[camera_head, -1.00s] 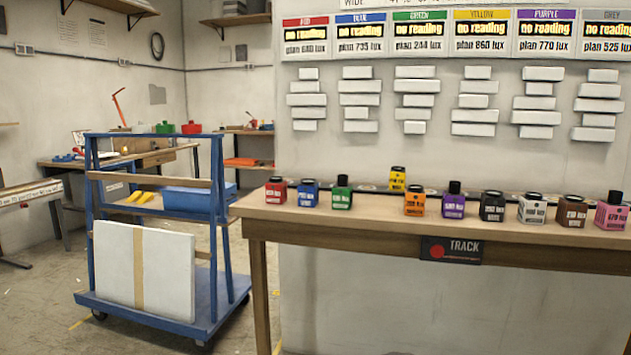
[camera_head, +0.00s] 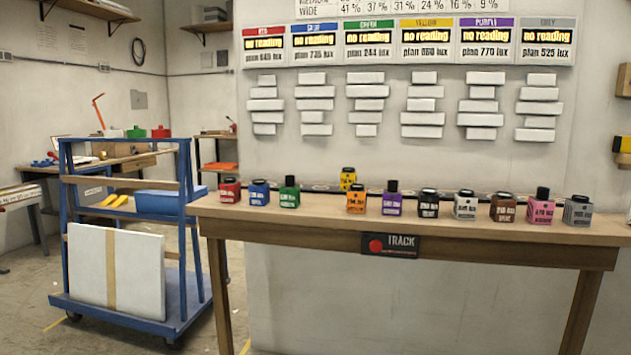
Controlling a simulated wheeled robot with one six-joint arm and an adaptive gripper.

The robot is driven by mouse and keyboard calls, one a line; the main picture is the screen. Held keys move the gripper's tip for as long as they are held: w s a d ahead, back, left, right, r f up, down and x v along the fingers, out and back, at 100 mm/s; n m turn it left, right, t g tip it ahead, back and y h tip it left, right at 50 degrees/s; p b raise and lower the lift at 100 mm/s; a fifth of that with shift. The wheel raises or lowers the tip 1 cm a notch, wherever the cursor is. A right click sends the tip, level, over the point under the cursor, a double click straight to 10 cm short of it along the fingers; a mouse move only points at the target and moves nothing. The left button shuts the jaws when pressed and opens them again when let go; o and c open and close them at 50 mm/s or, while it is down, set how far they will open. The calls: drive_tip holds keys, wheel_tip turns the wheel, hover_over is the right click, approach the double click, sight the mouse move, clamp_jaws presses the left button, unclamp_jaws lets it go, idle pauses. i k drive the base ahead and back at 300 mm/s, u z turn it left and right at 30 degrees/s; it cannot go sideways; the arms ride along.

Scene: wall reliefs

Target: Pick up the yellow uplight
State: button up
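The yellow uplight (camera_head: 348,179) is a small yellow block with a dark top. It stands at the back of the wooden table (camera_head: 300,223), on or by the dark track strip (camera_head: 320,187) along the wall. It is behind and slightly left of the orange uplight (camera_head: 356,202), which hides part of its lower side. My gripper is not in view.
Red (camera_head: 230,191), blue (camera_head: 259,193) and green (camera_head: 290,193) uplights stand left; purple (camera_head: 392,200), black (camera_head: 428,204), white, brown, pink and grey ones stand right. A blue trolley (camera_head: 130,300) with a white panel stands left of the table. Floor shows between them.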

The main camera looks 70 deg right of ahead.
sight(348, 175)
drive_tip(key=i, duration=2.15)
drive_tip(key=z, duration=2.3)
